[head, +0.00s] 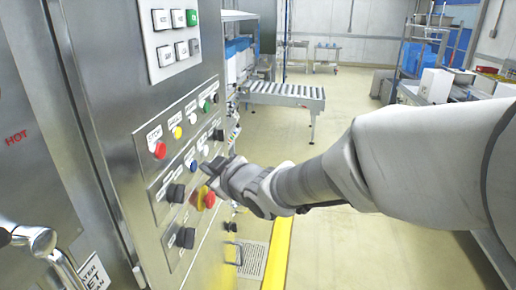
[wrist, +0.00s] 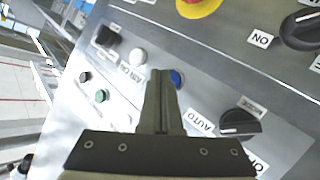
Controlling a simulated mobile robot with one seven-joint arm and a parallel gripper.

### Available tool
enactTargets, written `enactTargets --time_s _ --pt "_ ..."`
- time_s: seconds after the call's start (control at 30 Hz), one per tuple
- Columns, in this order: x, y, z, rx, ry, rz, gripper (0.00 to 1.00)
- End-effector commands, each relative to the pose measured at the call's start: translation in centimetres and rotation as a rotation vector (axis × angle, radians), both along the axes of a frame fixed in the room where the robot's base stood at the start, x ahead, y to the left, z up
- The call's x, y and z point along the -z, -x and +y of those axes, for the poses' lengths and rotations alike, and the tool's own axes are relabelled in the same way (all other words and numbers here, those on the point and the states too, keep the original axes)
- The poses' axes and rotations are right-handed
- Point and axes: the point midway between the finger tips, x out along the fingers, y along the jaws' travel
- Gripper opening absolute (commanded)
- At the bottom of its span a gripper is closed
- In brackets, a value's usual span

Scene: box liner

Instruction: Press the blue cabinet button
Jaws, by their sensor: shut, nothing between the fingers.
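The blue button (head: 194,166) is on the steel cabinet's control panel, in the row below the red, yellow and green buttons. My gripper (head: 207,166) is just to its right in the head view, pointing at the panel. In the wrist view, the blue button (wrist: 178,78) shows right beside the tips of my shut fingers (wrist: 161,76), partly hidden by them. Nothing is held between the fingers. I cannot tell whether the fingertips touch the panel or the button.
A red emergency stop on a yellow base (head: 205,197) sits below my gripper. Black knobs (head: 176,193) and a white button (wrist: 138,57) are close by. A red button (head: 159,149) is up and left.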

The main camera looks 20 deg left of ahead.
Motion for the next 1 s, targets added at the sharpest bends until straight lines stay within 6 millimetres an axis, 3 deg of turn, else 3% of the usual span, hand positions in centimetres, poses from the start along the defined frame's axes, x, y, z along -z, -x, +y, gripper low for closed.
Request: enactTargets --time_s 0.43,1.0 --pt "0.0 -0.1 -0.7 0.002 0.000 0.001 0.00" --pt "-0.1 -0.6 -5.5 0.002 0.000 0.001 0.00"
